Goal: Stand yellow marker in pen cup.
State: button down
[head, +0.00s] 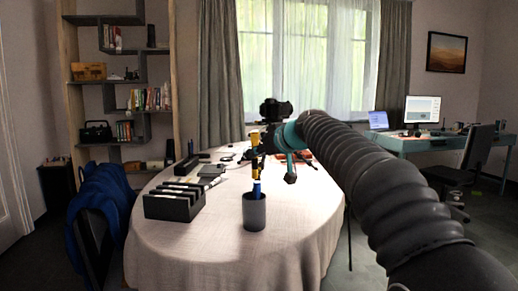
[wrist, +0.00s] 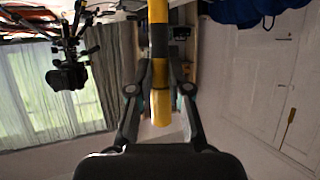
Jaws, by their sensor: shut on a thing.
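The yellow marker (wrist: 159,105), with a dark band, is upright in the head view (head: 255,138). My gripper (wrist: 159,88) is shut on it, a finger on each side; the gripper also shows in the head view (head: 262,148). The dark grey pen cup (head: 254,213) stands upright on the table. A blue item (head: 256,190) sticks up from the cup. The marker's lower yellow part appears just above this blue item in the picture. I cannot tell whether its lower end is over, behind or inside the cup.
The round table (head: 215,262) has a pale cloth. A black slotted holder (head: 172,207) stands left of the cup. Small dark items lie farther back, and a camera on a tripod (head: 275,110) stands behind my gripper. The cloth in front of the cup is clear.

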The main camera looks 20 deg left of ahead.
aim_at(259, 184)
jog(key=shift+f+b, duration=4.05)
jog(key=shift+f, duration=0.7)
jog(key=c, duration=1)
grip_release()
jog(key=v, duration=1.2)
